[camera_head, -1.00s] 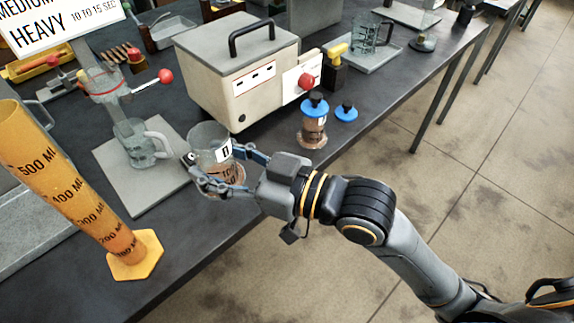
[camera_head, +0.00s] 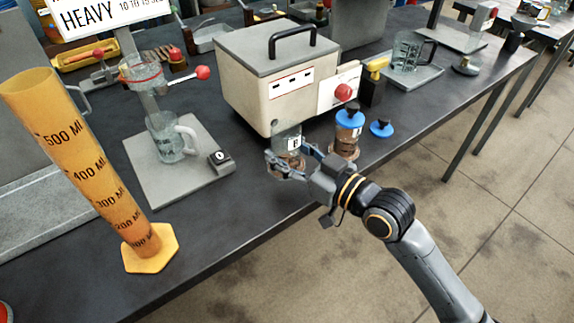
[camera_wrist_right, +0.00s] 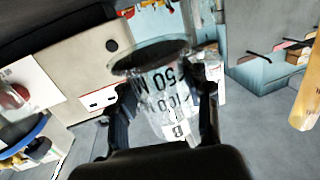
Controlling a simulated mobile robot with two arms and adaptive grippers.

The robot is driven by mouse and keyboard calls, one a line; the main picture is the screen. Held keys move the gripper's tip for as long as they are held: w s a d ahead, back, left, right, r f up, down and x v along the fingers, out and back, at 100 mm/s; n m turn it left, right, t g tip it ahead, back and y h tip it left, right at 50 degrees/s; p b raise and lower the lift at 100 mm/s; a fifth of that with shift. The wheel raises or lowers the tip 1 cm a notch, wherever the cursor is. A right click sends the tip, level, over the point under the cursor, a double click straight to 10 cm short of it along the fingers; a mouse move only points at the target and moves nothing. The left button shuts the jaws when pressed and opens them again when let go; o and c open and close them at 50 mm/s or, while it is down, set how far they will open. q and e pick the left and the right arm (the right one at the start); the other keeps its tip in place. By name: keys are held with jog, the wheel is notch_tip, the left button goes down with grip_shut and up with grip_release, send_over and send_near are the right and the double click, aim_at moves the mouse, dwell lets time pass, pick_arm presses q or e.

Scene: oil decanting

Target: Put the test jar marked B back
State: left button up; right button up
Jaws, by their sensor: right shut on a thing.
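The test jar marked B (camera_head: 288,140) is a clear jar with a white label and brown contents low inside. It stands in front of the beige box, beside the other jar. My right gripper (camera_head: 291,166) is shut on it from the front right. In the right wrist view the jar (camera_wrist_right: 160,85) sits between the two fingers (camera_wrist_right: 165,105), its open mouth and "50 ML" marking showing. Whether its base touches the table is hidden by the gripper. My left gripper is not in view.
The beige box (camera_head: 262,85) is right behind. An orange measuring cylinder (camera_head: 85,165) and a grey plate with a glass mug (camera_head: 170,140) stand left.

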aim_at(287, 154)
jog(key=w+f, duration=0.2)
jog(key=shift+w+f, duration=0.15)
jog(key=shift+f, duration=0.15)
jog(key=shift+w+f, duration=0.2)
jog(key=shift+f, duration=1.6)
jog(key=shift+f+b, duration=0.15)
jog(key=shift+b, duration=0.2)
jog(key=o, duration=1.4)
jog(key=shift+o, duration=0.2)
